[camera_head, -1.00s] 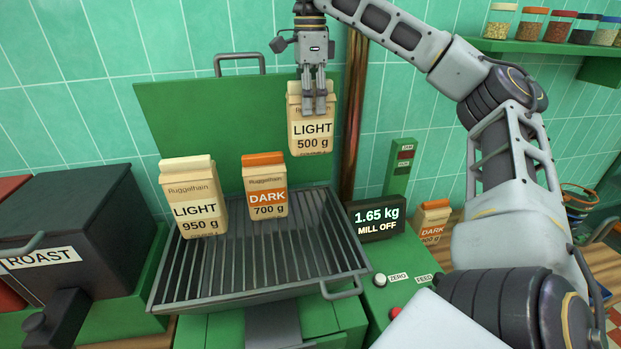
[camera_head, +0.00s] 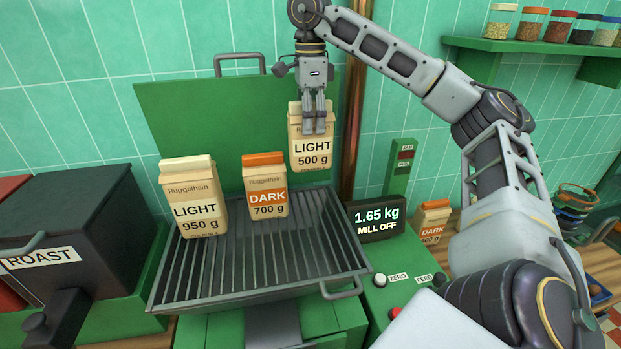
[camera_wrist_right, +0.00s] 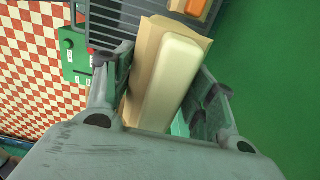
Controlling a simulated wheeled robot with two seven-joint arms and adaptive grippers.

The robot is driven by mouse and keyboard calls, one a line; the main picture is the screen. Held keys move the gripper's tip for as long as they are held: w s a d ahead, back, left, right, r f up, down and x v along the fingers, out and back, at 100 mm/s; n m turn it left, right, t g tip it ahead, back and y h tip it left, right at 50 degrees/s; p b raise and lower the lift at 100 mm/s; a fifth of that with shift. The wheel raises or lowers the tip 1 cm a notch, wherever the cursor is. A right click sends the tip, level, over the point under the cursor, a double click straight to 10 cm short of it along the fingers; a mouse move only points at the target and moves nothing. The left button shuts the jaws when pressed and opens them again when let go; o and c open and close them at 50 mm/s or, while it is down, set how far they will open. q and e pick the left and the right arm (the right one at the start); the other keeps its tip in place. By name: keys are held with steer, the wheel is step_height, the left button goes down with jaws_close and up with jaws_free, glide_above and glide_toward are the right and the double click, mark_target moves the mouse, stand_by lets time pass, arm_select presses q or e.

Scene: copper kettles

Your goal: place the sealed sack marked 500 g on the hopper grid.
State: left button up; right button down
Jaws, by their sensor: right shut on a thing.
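My right gripper (camera_head: 314,110) is shut on the top of the sack marked LIGHT 500 g (camera_head: 312,153). The sack hangs upright over the back right of the hopper grid (camera_head: 262,262); whether its bottom touches the bars I cannot tell. In the right wrist view the sack's pale top (camera_wrist_right: 172,80) sits between the two fingers (camera_wrist_right: 155,95). A LIGHT 950 g sack (camera_head: 194,200) and an orange-topped DARK 700 g sack (camera_head: 266,190) stand on the grid to the left. My left gripper is not in view.
The display (camera_head: 377,219) reads 1.65 kg, MILL OFF. A green lid panel (camera_head: 205,115) stands behind the grid. A DARK sack (camera_head: 432,220) stands right of the display. A black ROAST box (camera_head: 70,225) is at left. The front and right grid bars are clear.

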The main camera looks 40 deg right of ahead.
mark_target(311, 167)
steer(key=shift+f+b, duration=3.05)
steer(key=shift+f, duration=3.2)
steer(key=shift+f, duration=0.4)
step_height(311, 167, down, 3)
steer(key=shift+f, duration=0.35)
steer(key=c, duration=0.5)
jaws_free()
